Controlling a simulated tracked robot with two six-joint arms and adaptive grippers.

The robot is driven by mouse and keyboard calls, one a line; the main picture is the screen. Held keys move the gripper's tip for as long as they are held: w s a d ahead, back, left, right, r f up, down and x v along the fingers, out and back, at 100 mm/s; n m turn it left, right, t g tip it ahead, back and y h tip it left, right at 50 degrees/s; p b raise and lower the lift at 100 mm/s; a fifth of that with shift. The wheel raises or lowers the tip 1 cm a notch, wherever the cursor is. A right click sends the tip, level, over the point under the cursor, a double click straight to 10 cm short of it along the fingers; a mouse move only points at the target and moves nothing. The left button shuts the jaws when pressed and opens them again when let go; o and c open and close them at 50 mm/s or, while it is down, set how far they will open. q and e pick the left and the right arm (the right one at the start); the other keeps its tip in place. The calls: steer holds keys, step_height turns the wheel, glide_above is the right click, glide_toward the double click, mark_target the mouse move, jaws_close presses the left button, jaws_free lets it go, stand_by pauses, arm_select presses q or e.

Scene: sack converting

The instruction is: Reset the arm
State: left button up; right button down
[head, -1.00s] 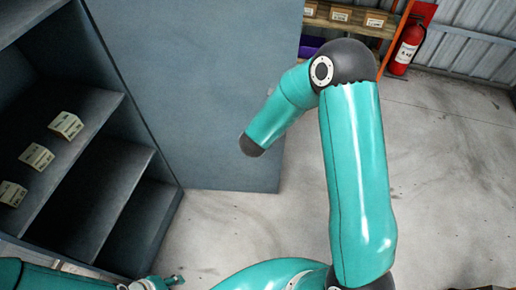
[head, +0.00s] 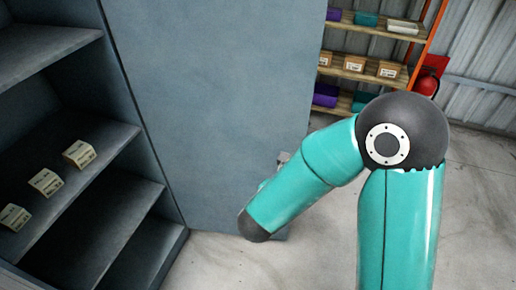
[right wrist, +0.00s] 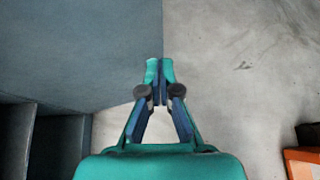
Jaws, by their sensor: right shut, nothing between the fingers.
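My right arm (head: 400,225) rises from the bottom of the head view, bends at a dark elbow and reaches down to the left in front of a grey-blue cabinet door. My right gripper (right wrist: 160,72) shows in the right wrist view with its two teal-tipped fingers together and nothing between them. In that view it points over the border between the grey-blue panel (right wrist: 75,45) and the bare concrete floor (right wrist: 240,70). In the head view the gripper is mostly hidden behind the forearm. My left gripper is in neither current view.
An open grey cabinet (head: 120,130) stands at left, with several small labelled boxes (head: 46,182) on a shelf. Its door panel (head: 215,90) stands beside my forearm. An orange-framed rack (head: 365,50) and a red fire extinguisher (head: 428,78) stand behind. Concrete floor is clear at right.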

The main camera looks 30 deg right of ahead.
steer(key=s+a+f+m+g+y, duration=0.4)
steer(key=s+a+f+m+g, duration=0.1)
steer(key=s+f, duration=0.4)
steer(key=s+a+f+m+g+y, duration=0.4)
steer(key=s+f+m+g, duration=0.1)
steer(key=s+f, duration=0.35)
steer(key=s+a+f+m+y, duration=0.2)
steer(key=a+f+m+y, duration=0.15)
steer(key=a+m, duration=0.4)
steer(key=w+a+f+m+t+y, duration=0.1)
steer(key=w+f+m, duration=0.4)
steer(key=m, duration=0.5)
steer(key=shift+w+t+y+p, duration=0.35)
steer(key=shift+t+y, duration=0.1)
steer(key=shift+t, duration=0.55)
